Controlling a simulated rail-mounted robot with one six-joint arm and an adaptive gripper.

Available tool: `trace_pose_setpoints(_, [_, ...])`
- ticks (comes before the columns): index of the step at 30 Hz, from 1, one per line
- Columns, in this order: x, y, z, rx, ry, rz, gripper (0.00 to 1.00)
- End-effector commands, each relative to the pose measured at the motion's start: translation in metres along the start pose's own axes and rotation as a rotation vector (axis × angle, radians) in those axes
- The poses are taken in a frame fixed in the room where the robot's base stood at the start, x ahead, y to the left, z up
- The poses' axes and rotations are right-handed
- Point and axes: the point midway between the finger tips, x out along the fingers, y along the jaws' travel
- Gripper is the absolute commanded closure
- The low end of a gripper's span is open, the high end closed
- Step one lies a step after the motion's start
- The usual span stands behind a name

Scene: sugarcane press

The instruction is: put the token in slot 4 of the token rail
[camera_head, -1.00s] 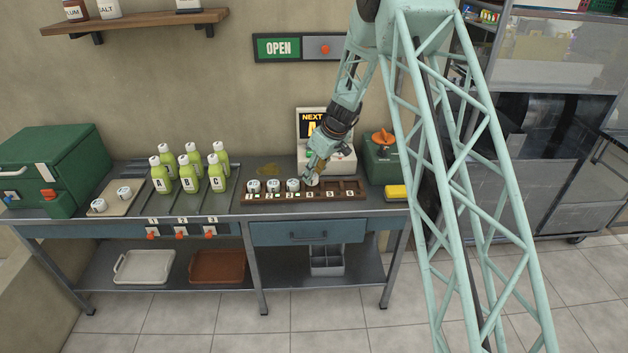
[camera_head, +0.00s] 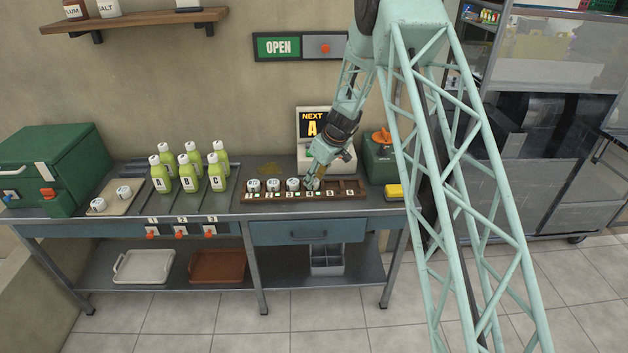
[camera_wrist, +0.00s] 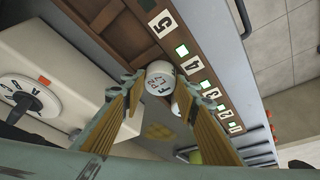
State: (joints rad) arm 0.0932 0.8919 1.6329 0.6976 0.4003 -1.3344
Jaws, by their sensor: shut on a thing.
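The token (camera_wrist: 160,78) is a white round piece with dark print. In the wrist view it sits between my fingertips, at the compartment beside label 4 of the brown wooden token rail (camera_wrist: 112,32). My gripper (camera_wrist: 163,88) is shut on it. In the head view my gripper (camera_head: 313,183) is down at the rail (camera_head: 345,196), right of three white tokens (camera_head: 274,185) standing in slots 1 to 3. The held token is mostly hidden there by my fingers. Whether it rests on the slot floor I cannot tell. Slot 5 looks empty.
Behind the rail stands a display (camera_head: 312,125) reading NEXT A. A green box with an orange knob (camera_head: 382,140) and a yellow block (camera_head: 395,191) are to the right. Green bottles (camera_head: 188,172) stand left. Green lights (camera_wrist: 183,50) glow along the rail's front.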

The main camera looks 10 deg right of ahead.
Motion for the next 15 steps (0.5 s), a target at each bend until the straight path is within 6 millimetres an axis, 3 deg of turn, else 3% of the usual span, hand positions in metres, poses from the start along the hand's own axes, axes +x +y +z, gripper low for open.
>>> trace_pose_setpoints(13, [0.0032, -0.0002, 0.0014, 0.000, 0.000, 0.000, 0.81])
trace_pose_setpoints(14, [0.0032, -0.0002, 0.0014, 0.000, 0.000, 0.000, 0.71])
trace_pose_setpoints(15, [0.0027, -0.0003, 0.0013, 0.000, 0.000, 0.000, 0.67])
